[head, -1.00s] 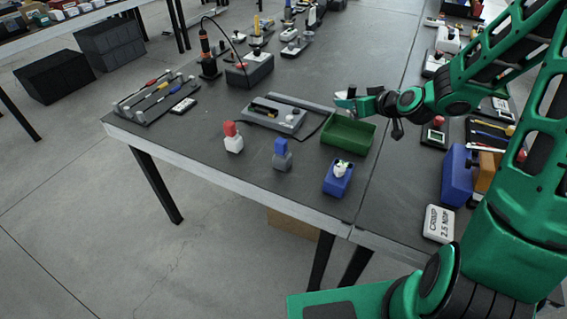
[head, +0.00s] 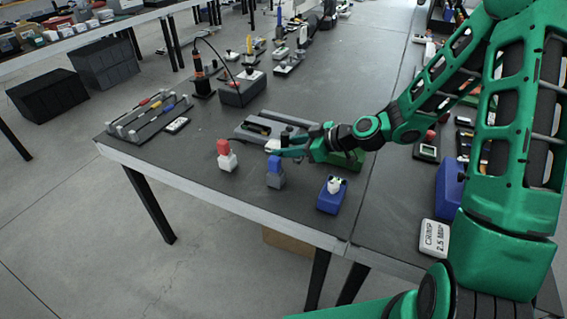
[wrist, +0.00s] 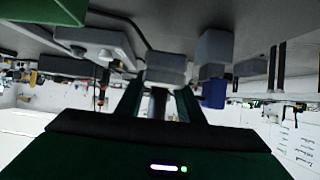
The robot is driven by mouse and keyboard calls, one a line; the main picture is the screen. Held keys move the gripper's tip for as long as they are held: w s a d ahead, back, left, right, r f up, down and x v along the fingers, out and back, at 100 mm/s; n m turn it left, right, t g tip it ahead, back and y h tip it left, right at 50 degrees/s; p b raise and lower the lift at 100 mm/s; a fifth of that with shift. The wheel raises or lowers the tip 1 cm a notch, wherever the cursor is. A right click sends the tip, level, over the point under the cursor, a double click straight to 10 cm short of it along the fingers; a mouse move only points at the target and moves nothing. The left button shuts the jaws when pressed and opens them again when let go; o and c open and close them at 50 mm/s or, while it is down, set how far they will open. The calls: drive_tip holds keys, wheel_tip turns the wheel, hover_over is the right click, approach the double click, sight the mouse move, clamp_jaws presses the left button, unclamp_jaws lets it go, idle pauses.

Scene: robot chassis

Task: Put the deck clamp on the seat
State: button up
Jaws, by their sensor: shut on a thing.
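My gripper (head: 284,150) is shut on a small pale grey block (head: 272,145), which seems to be the deck clamp. The wrist view shows this block (wrist: 165,67) between the fingertips, above the bench. In the head view it is between a white block with a red top (head: 226,156) and a grey block with a blue top (head: 275,173). Behind my gripper lies a grey fixture (head: 247,134) with a dark slot, partly hidden by my arm. I cannot tell for sure which part is the seat.
A green tray (head: 350,160) is mostly hidden behind my wrist. A blue box (head: 331,196) with a white piece on it stands near the bench's front edge. A tool rack (head: 148,118) is at the left. The bench front left is clear.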

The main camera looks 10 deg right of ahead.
sight(286, 168)
drive_tip(key=shift+f, duration=2.55)
drive_tip(key=o, duration=1.1)
drive_tip(key=shift+c, duration=0.2)
